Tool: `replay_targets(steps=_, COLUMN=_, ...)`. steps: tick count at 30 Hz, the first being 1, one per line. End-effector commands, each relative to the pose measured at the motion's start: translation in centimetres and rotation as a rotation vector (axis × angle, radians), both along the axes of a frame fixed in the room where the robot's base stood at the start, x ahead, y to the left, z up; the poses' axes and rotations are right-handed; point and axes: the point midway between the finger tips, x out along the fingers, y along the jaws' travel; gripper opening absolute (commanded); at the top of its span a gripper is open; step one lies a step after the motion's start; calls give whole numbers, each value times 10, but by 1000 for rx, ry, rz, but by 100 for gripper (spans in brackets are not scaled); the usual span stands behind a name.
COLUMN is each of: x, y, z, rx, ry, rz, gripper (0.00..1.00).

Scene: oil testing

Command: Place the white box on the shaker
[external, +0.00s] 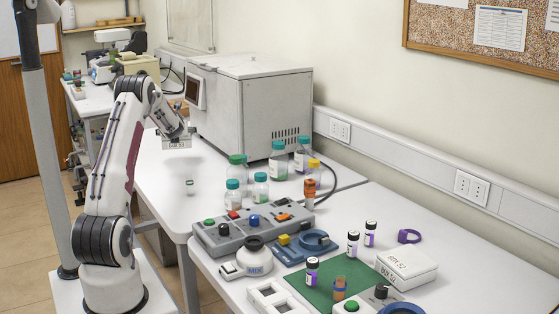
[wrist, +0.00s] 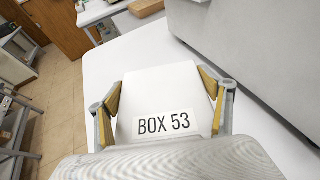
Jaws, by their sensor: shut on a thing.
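My gripper (external: 178,136) is shut on a white box labelled BOX 53 and holds it over the rear table, left of the large grey machine. In the wrist view, the white box (wrist: 165,90) sits between the two yellow-padded fingers of my gripper (wrist: 163,105), its label facing the camera. In the external view only a small part of the held box shows under the gripper. I cannot tell for sure which device is the shaker. Another white box (external: 407,262), labelled BOX 52, lies on the front table at right.
The large grey machine (external: 275,110) stands right of my gripper. Several capped bottles (external: 279,160) stand before it. A grey control panel (external: 245,232), a blue device (external: 300,247) and a green mat (external: 315,285) with vials occupy the front table. The rear table's left part is mostly clear.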

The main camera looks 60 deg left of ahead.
Motion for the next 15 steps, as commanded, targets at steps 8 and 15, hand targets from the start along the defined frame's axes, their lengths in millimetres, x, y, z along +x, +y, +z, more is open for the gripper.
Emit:
replay_targets(steps=8, x=0, y=0, z=-36, rx=1, ry=-1, rz=-1, gripper=50)
replay_targets(steps=15, x=0, y=0, z=-45, rx=2, ry=-2, rz=-1, gripper=50)
